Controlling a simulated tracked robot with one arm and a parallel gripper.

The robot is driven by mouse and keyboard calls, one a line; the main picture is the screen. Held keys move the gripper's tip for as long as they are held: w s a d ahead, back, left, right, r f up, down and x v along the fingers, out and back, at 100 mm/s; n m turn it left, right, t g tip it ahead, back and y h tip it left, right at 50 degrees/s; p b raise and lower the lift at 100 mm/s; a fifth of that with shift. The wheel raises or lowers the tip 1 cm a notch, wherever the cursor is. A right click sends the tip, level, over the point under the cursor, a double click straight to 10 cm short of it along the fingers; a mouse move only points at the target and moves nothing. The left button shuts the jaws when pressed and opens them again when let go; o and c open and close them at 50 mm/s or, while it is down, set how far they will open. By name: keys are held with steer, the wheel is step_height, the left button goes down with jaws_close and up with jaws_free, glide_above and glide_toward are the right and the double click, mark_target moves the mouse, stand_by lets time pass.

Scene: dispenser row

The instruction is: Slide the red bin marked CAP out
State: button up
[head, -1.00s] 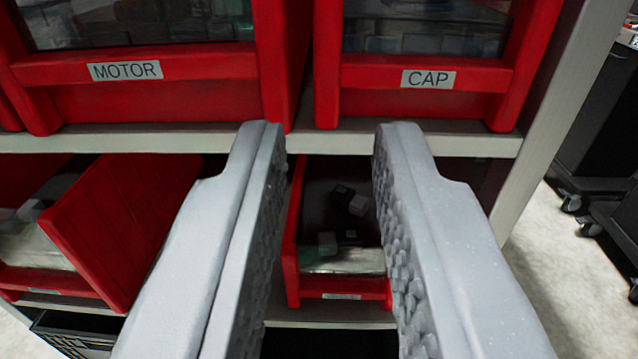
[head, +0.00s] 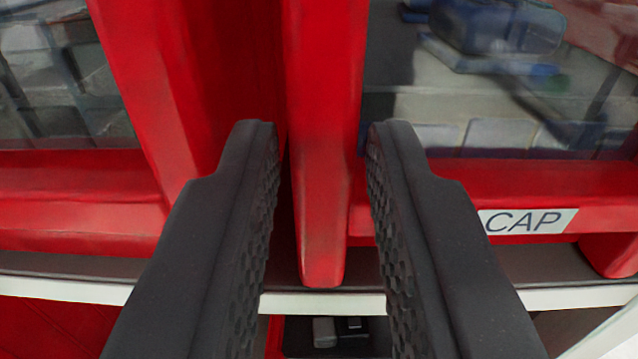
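The red bin marked CAP (head: 465,180) fills the right half of the head view. It has a clear front window, and its label (head: 528,221) is on the lower front rail. Small blocks and blue parts show behind the window. The bin's left front post (head: 324,150) stands upright between the fingers of my gripper (head: 318,135). The gripper is open, with a finger on either side of the post. A gap shows on the left; the right finger overlaps the window's edge in view. I cannot tell whether either finger touches the bin.
Another red bin (head: 75,180) with a clear window stands on the left, a narrow gap from the CAP bin. Both rest on a shelf with a pale front edge (head: 70,288). Lower bins (head: 45,330) show below, partly hidden by my fingers.

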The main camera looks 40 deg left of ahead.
steer(key=shift+w+a, duration=0.1)
jaws_close()
